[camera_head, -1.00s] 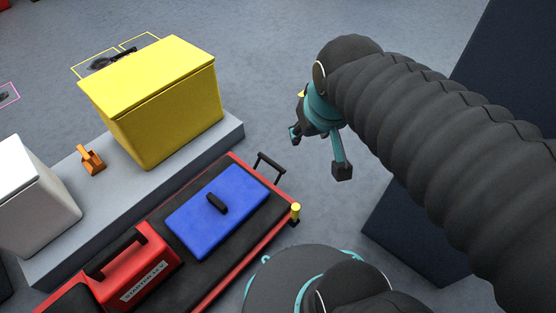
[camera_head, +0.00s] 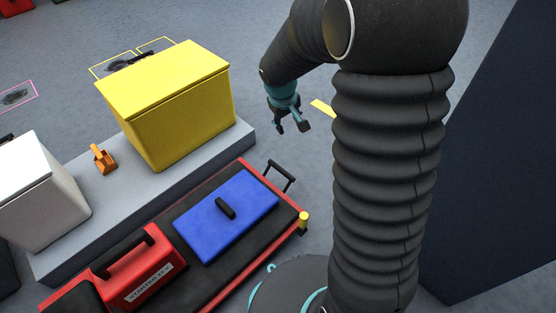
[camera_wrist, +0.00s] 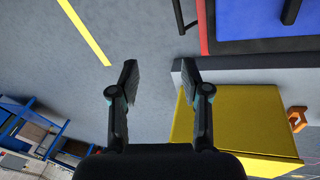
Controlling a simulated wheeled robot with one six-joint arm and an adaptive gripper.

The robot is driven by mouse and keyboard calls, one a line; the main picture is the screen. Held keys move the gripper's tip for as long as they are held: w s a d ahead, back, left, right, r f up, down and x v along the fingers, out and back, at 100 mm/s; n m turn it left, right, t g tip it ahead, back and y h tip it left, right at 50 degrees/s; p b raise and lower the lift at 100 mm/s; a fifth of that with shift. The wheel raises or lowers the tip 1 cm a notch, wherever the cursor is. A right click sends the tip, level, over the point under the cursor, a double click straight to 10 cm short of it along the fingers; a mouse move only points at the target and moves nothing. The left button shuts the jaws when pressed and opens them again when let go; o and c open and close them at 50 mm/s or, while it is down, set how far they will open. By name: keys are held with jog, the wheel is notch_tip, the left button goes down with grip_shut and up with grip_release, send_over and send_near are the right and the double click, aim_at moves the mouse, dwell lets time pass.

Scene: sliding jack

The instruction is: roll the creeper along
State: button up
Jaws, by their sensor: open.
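The creeper (camera_head: 214,286) is a low red-framed board with a black pad, at the lower middle of the head view. A black handle bar (camera_head: 283,175) stands at its far right end. It carries a blue flat case (camera_head: 243,232) and a red starter pack (camera_head: 140,268). My gripper (camera_head: 291,126) hangs open and empty above the floor beyond the handle, apart from it. In the wrist view the open fingers (camera_wrist: 158,85) point at bare floor. The creeper's red edge (camera_wrist: 203,26) and a dark bar beside it show at the top of that view.
A grey plinth (camera_head: 95,234) runs along the creeper's left, bearing a yellow box (camera_head: 170,115), an orange object (camera_head: 103,159) and a white box (camera_head: 42,205). A dark panel (camera_head: 500,170) stands at the right. Floor beyond the handle is clear, with a yellow stripe (camera_head: 322,108).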

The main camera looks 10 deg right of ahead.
jog(key=w+a+f+n, duration=0.1)
jog(key=w+f, duration=0.3)
jog(key=f, duration=0.5)
jog(key=n+g, duration=0.1)
jog(key=n, duration=0.1)
send_near(281, 170)
jog(key=b+x, duration=0.2)
jog(key=x, duration=0.7)
